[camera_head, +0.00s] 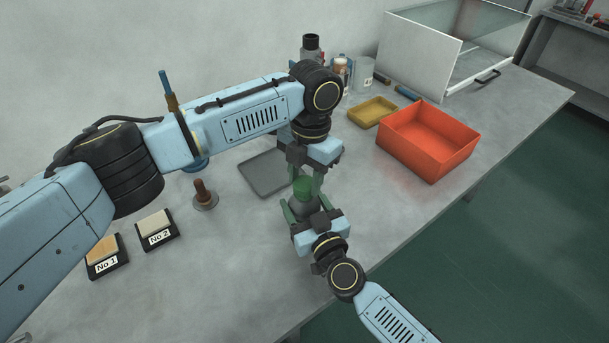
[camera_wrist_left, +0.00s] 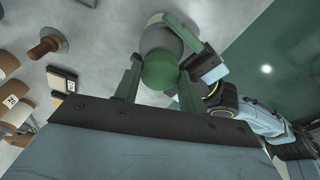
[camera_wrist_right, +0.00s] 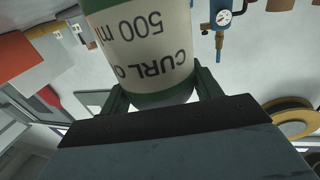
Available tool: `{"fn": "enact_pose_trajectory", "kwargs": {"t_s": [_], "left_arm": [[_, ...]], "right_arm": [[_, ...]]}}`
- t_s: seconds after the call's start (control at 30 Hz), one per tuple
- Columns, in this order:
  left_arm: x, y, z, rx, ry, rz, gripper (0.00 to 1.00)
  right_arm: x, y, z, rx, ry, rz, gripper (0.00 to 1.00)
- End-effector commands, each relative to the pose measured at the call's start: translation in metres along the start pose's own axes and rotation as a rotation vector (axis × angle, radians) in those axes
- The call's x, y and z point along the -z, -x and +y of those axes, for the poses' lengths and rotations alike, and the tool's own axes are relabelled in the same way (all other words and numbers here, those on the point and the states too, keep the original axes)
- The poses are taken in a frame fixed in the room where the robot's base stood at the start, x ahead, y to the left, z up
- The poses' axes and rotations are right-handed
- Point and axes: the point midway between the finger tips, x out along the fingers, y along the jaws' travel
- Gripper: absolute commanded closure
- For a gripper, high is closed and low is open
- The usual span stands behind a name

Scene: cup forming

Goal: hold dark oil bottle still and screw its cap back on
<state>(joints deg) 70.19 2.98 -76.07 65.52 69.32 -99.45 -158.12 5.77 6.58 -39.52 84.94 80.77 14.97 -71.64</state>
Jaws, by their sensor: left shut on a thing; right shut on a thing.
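The oil bottle (camera_head: 304,203) is dark with a pale label and stands in my right gripper (camera_head: 312,208), which is shut around its body. In the right wrist view the label of the bottle (camera_wrist_right: 145,45) fills the space between the fingers. The green cap (camera_wrist_left: 160,70) is at the bottle's top, in line with the neck. My left gripper (camera_wrist_left: 159,78) is above the bottle with its fingers on both sides of the cap, shut on it. Whether the cap is threaded on cannot be seen.
A grey tray (camera_head: 262,175) lies left of the bottle. An orange bin (camera_head: 428,140) and a yellow tray (camera_head: 373,111) stand to the right. A brown-handled stamp (camera_head: 204,195) and two numbered blocks (camera_head: 157,228) are at left. The table's front edge is close.

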Motion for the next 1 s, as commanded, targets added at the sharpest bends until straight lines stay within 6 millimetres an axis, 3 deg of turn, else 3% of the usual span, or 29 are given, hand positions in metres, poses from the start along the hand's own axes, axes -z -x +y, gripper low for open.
{"fn": "enact_pose_trajectory", "kwargs": {"t_s": [0.4, 0.43, 0.57, 0.87, 1.0], "left_arm": [[0.0, 0.001, 0.0, -0.01, -0.084, -0.001, 0.81], [0.0, 0.001, 0.0, -0.01, -0.083, -0.001, 0.57], [0.0, 0.001, 0.0, -0.01, -0.082, -0.001, 0.4], [0.0, 0.001, 0.0, -0.01, -0.081, 0.0, 0.38], [0.001, 0.01, 0.0, -0.01, -0.081, -0.002, 0.38]], "right_arm": [[-0.001, 0.0, 0.0, 0.0, 0.001, -0.001, 1.0], [-0.001, 0.0, 0.0, 0.0, 0.001, -0.001, 1.0], [-0.001, 0.0, 0.0, 0.0, 0.001, -0.002, 1.0], [-0.001, 0.0, 0.0, 0.0, 0.001, -0.001, 1.0], [-0.001, 0.0, 0.0, 0.0, 0.001, -0.001, 1.0]]}}
